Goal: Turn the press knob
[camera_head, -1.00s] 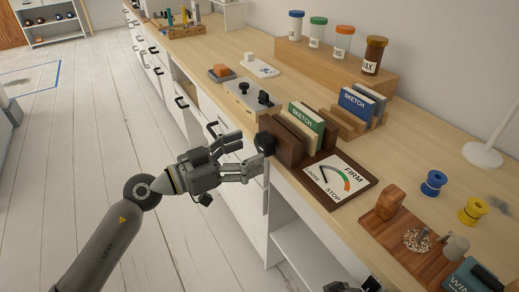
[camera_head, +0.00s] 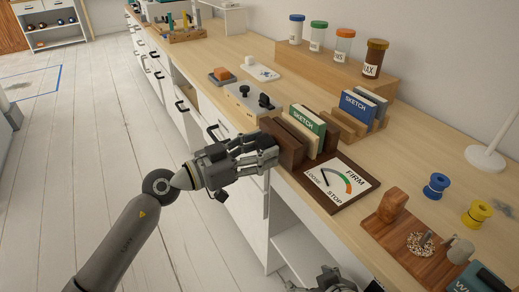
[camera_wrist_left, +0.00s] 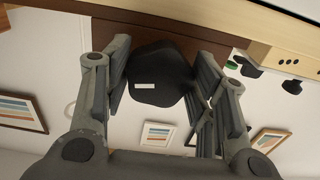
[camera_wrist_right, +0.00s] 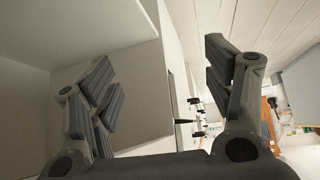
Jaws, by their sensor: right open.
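The press knob (camera_wrist_left: 160,75) is black with a short white mark and sits on the end of the dark wooden press (camera_head: 288,148). The left wrist view shows it between the fingers of my left gripper (camera_wrist_left: 163,88), with pads against both sides. In the head view my left gripper (camera_head: 262,158) covers the knob. The press holds books upright. The gauge board (camera_head: 338,182) beside it reads LOOSE, FIRM and STOP; its needle points toward LOOSE. My right gripper (camera_head: 335,281) is low, in front of the cabinet; its fingers are apart and empty in the right wrist view (camera_wrist_right: 165,90).
A grey plate with black knobs (camera_head: 250,104) lies left of the press. A book stand (camera_head: 350,122), wooden riser with jars (camera_head: 325,65), thread spools (camera_head: 436,186) and wooden tray (camera_head: 410,244) occupy the desk. White drawers with black handles run below; the floor at left is clear.

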